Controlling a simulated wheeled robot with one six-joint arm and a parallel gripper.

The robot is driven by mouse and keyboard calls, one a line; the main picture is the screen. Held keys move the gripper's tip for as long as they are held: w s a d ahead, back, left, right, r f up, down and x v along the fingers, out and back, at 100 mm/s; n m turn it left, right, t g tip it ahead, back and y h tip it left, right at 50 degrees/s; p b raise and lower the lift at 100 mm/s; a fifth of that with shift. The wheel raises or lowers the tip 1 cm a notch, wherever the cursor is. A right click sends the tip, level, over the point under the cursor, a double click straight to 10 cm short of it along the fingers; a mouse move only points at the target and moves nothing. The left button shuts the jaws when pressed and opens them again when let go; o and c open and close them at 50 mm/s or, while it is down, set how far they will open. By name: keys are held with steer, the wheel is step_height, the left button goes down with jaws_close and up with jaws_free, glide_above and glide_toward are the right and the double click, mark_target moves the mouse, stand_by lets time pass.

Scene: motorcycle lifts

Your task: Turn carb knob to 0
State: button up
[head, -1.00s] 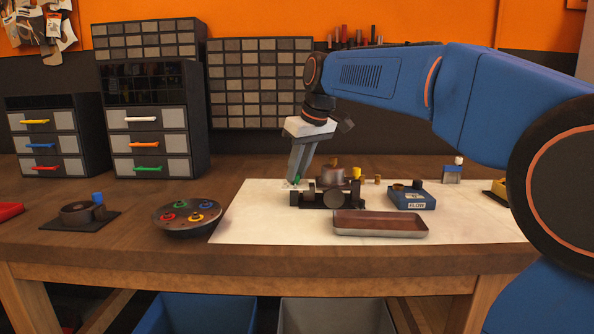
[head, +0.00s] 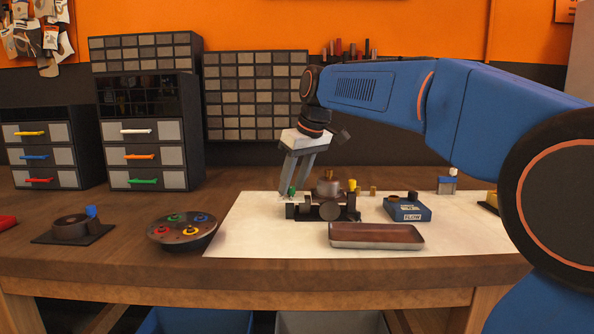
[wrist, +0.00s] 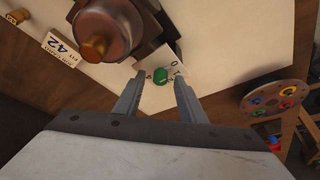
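The carb knob is a small green knob (wrist: 162,76) on a white dial plate (wrist: 174,65) with dark marks, one of which looks like a 0. It stands beside the brown and black carburetor (wrist: 108,30). In the head view the green knob (head: 291,191) is at the carburetor's left end. My gripper (wrist: 156,82) is open, its two fingers on either side of the knob near their tips, with visible gaps. The knob's pointer direction is too small to tell. In the head view my gripper (head: 291,187) points down at the knob.
A brown tray (head: 376,246) lies in front of the carburetor. A blue FLOW box (head: 407,214) is to its right. A round dish with coloured knobs (head: 183,240) is to the left, also in the wrist view (wrist: 275,98). The white mat is clear left of the carburetor.

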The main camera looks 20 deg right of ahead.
steer(key=v, duration=1.7)
steer(key=shift+r, duration=0.15)
